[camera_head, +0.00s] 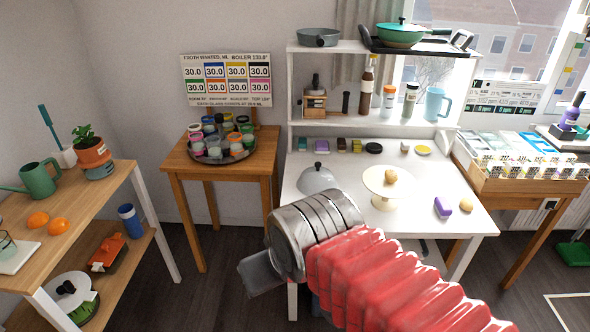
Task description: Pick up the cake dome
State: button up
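The cake dome is likely the pale grey dome with a small black knob (318,181) near the left side of the white table (455,195). My gripper (262,273) is at the lower middle, in front of the table and lower left of the dome in the picture. One flat grey finger shows. The rest is hidden behind my wrist, so its opening cannot be told.
A purple block (442,208) and a tan round item (466,202) lie at the table's right. A shelf (430,124) with bottles rises behind. A wooden stand with a tray of jars (222,160) is left. Wooden shelves (112,188) stand far left. Dark floor is open between them.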

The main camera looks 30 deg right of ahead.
aim_at(313, 179)
jog(key=u, duration=0.25)
jog(key=i, duration=1.4)
jog(key=z, duration=0.3)
